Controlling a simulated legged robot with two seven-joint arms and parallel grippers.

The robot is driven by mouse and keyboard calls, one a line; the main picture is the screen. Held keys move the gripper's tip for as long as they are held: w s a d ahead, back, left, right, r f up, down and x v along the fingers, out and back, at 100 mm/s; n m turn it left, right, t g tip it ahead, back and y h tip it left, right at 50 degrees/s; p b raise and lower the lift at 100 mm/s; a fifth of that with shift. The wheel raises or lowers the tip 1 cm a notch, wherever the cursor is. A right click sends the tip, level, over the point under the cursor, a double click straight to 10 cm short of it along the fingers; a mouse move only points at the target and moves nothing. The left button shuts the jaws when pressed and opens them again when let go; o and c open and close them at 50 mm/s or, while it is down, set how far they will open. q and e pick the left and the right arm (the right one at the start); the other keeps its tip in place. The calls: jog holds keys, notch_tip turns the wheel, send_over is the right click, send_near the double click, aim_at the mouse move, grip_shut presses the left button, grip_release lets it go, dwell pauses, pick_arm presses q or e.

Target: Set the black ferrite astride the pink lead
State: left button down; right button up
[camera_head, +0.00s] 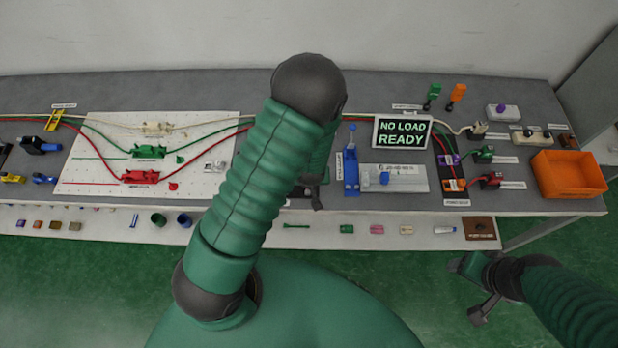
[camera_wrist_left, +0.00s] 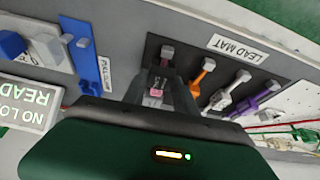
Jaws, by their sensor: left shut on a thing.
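My left gripper (camera_wrist_left: 163,85) is over the black lead mat in the left wrist view, its dark fingers around a small dark piece that looks like the black ferrite (camera_wrist_left: 161,73). The pink lead (camera_wrist_left: 155,92) shows between the fingers, its grey end (camera_wrist_left: 167,52) beyond them. I cannot tell whether the ferrite touches or straddles the lead. In the head view my left arm hides most of this spot; only a dark part of the left gripper (camera_head: 315,195) shows. My right gripper (camera_head: 466,290) is empty, its fingers apart, in front of the bench.
Orange (camera_wrist_left: 203,76), white (camera_wrist_left: 229,90) and purple (camera_wrist_left: 258,97) leads lie beside the pink one. A blue fixture (camera_head: 351,175) and a NO LOAD READY display (camera_head: 402,132) stand to the right. An orange bin (camera_head: 568,175) is at the far right. A lower shelf holds small parts.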

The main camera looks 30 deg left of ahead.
pick_arm(q)
jog(key=shift+f, duration=0.1)
jog(key=shift+f+b, duration=0.55)
jog(key=shift+b, duration=0.05)
jog(key=c, duration=0.9)
grip_release()
jog(key=shift+o, duration=0.3)
jog(key=o, duration=0.4)
